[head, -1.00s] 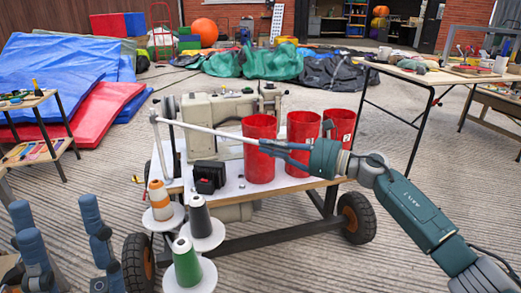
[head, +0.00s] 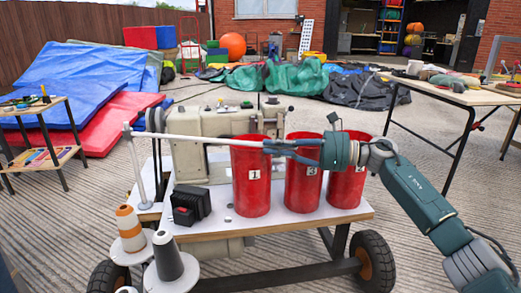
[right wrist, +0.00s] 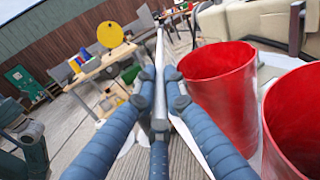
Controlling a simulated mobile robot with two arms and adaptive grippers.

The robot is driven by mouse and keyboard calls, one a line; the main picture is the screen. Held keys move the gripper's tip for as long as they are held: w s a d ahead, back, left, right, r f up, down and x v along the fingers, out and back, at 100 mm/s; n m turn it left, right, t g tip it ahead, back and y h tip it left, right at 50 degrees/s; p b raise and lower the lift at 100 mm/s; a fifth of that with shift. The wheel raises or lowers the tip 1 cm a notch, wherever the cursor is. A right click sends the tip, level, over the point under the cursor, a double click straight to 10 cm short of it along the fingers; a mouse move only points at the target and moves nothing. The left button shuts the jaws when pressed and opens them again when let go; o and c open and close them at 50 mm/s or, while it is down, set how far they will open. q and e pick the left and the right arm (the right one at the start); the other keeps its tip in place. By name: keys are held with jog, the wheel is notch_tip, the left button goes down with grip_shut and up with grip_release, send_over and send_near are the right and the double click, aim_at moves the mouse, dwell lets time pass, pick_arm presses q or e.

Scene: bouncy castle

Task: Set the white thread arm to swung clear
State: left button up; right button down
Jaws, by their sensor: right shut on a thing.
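The white thread arm (head: 195,137) is a long thin rod. It runs from an upright post (head: 135,165) at the left of the sewing table, across the front of the sewing machine (head: 215,125), to my right gripper (head: 272,147). My right gripper is shut on the rod's right end, in front of the red buckets' upper parts. In the right wrist view the rod (right wrist: 160,85) runs away between the blue fingers. My left gripper does not show clearly in any view now.
Red buckets numbered 1 (head: 251,185) and 3 (head: 303,180) stand on the table, with another behind my right gripper. A black box (head: 190,205) stands at the front left. Thread cones (head: 129,228) sit on discs at the lower left.

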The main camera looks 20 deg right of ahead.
jog(key=shift+f, duration=0.3)
jog(key=c, duration=1.8)
grip_release()
jog(key=shift+d, duration=0.15)
jog(key=shift+r, duration=0.15)
jog(key=v, duration=1.2)
